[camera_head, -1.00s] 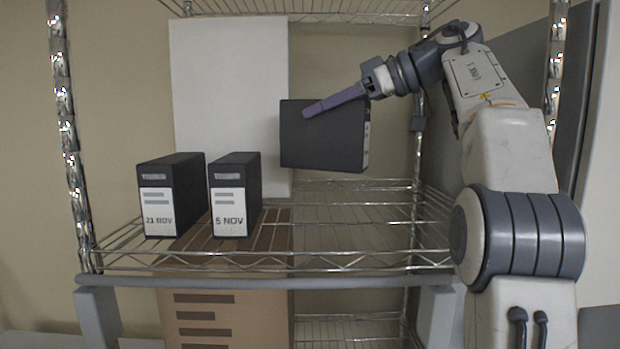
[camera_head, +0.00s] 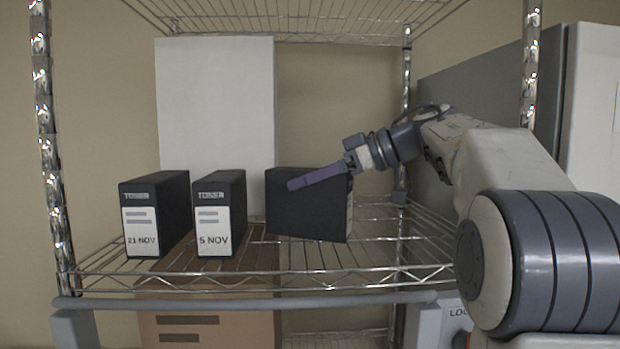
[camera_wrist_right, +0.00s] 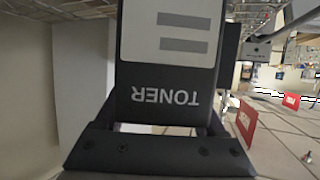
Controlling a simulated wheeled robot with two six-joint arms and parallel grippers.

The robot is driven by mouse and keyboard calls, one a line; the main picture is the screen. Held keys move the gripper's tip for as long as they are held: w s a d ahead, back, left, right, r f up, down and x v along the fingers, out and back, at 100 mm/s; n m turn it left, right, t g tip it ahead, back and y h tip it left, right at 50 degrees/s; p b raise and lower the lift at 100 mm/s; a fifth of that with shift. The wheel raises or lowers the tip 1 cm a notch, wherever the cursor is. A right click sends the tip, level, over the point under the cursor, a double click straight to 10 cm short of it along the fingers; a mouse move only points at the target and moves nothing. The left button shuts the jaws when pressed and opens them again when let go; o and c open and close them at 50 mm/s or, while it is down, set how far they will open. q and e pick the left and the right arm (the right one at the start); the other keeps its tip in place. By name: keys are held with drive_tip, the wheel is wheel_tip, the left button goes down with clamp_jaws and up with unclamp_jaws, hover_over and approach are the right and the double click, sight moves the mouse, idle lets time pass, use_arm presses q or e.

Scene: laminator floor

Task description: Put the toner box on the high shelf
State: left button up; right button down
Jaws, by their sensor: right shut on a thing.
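A dark toner box (camera_head: 312,215) is held by my right gripper (camera_head: 318,178) over the wire shelf (camera_head: 350,262), to the right of two other toner boxes. In the head view its side faces me. In the right wrist view the toner box (camera_wrist_right: 172,72) fills the middle, between the fingers, with a white label and the word TONER upside down. Its lower edge is close to the shelf wires; I cannot tell whether it touches. My left gripper is not in view.
Toner boxes labelled 21 NOV (camera_head: 155,215) and 5 NOV (camera_head: 220,215) stand upright on the shelf. A white panel (camera_head: 215,110) stands behind. Chrome posts (camera_head: 48,150) bound the shelf, and another wire shelf (camera_head: 310,18) is above. Shelf space at right is clear. A brown carton (camera_head: 210,325) is below.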

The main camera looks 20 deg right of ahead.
drive_tip(key=shift+f, duration=0.1)
unclamp_jaws()
drive_tip(key=shift+f, duration=0.1)
idle(0.3)
